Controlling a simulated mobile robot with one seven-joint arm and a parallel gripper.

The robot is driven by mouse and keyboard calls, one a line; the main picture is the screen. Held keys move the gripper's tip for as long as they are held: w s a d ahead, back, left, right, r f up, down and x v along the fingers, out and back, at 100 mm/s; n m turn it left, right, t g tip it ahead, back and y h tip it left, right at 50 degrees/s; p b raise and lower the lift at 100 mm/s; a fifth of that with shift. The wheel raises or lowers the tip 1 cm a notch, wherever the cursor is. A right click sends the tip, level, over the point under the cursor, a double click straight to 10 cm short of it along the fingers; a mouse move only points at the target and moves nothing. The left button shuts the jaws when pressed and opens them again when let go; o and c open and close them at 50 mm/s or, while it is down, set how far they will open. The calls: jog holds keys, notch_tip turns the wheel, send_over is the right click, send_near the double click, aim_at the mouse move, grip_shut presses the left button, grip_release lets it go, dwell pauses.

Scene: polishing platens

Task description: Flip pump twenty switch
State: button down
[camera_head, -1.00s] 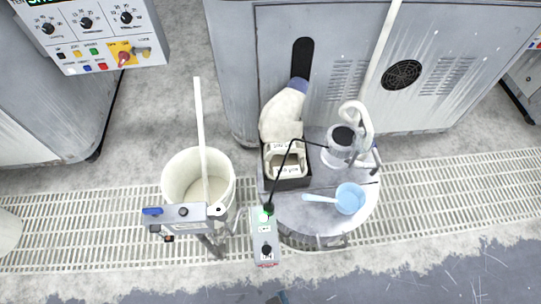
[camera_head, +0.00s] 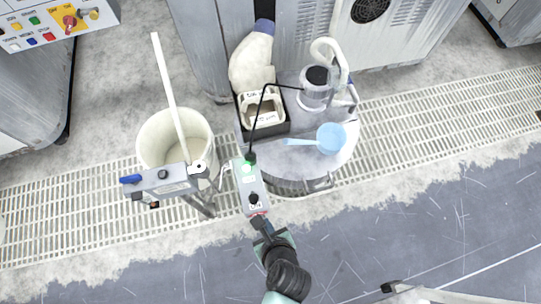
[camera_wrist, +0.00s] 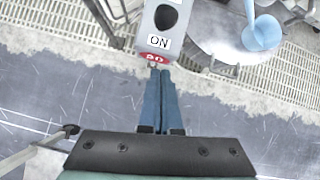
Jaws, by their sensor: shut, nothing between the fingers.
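A grey switch box (camera_head: 250,187) stands at the front edge of the round drum. It has a green light (camera_head: 247,168) at its far end and a black knob (camera_head: 254,199) nearer me.
The round drum (camera_head: 335,165) carries a blue ladle (camera_head: 330,139), a black-edged bin (camera_head: 265,112) and a hose fitting. A white bucket (camera_head: 148,135) with a stick stands left, behind a grey bracket (camera_head: 165,183). Grey machines line the back.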

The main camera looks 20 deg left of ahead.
aim_at(253, 197)
jog(key=shift+w+a+r, duration=0.4)
jog(key=shift+w+a, duration=0.25)
jog(key=shift+w+a+r, duration=0.35)
jog(key=shift+w+a, duration=0.25)
jog(key=shift+a, duration=0.05)
jog(key=shift+r+p, duration=0.15)
jog(key=shift+p, duration=0.25)
jog(key=shift+w+a+r+g+h+p, duration=0.1)
jog(key=shift+w+r+g+h+p, duration=0.15)
jog(key=shift+p, duration=0.4)
